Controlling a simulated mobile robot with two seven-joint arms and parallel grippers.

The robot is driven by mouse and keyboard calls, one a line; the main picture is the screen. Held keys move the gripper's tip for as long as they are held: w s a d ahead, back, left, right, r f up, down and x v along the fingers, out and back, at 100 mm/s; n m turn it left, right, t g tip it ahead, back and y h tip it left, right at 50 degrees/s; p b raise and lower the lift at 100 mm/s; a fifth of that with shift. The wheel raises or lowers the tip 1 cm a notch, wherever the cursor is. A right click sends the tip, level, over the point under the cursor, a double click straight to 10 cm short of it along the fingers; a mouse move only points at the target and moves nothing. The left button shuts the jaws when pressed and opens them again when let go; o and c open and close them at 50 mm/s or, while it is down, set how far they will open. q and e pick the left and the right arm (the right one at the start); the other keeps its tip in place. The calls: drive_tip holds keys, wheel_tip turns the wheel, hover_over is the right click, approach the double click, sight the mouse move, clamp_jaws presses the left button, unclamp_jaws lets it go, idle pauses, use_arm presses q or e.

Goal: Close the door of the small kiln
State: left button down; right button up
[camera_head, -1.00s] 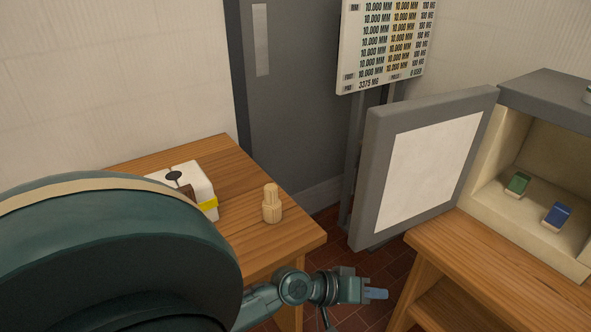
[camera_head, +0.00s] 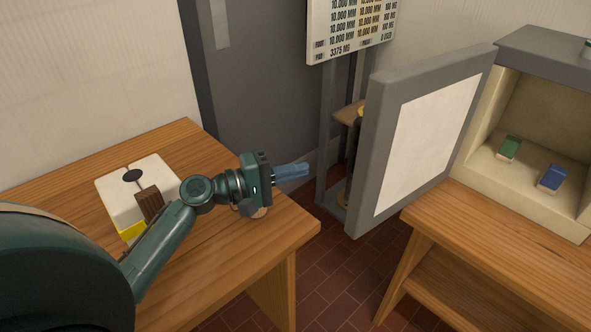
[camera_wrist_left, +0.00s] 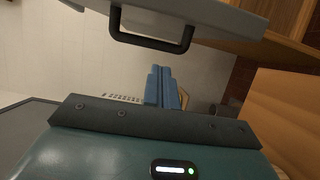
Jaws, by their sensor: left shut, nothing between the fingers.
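The small kiln (camera_head: 520,110) stands on a wooden table at the right. Its door (camera_head: 382,140) is grey with a white inner panel and stands wide open, swung out to the left. Inside the kiln lie a green block (camera_head: 509,148) and a blue block (camera_head: 553,178). My left gripper (camera_head: 303,171) is shut and empty, left of the door and apart from it, its blue fingers pointing right. In the left wrist view, the fingers (camera_wrist_left: 158,88) are together, below the grey door (camera_wrist_left: 215,14) and its dark handle (camera_wrist_left: 150,42). My right gripper is not in view.
The left wooden table (camera_head: 195,245) holds a white and yellow box (camera_head: 112,190) and a wooden piece mostly hidden behind my gripper. A sign (camera_head: 350,25) on a grey stand is behind the door. Tiled floor (camera_head: 335,270) shows between the tables.

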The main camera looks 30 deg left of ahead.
sight(350, 157)
use_arm(q)
drive_tip(key=p+x, duration=0.1)
drive_tip(key=x, duration=0.6)
drive_tip(key=shift+w+d+r, duration=0.15)
drive_tip(key=shift+w+d, duration=0.05)
drive_tip(key=shift+w, duration=0.05)
drive_tip(key=shift+s+d+p, duration=0.5)
drive_tip(key=shift+d, duration=0.35)
drive_tip(key=shift+s+d+p, duration=0.5)
drive_tip(key=shift+d, duration=0.35)
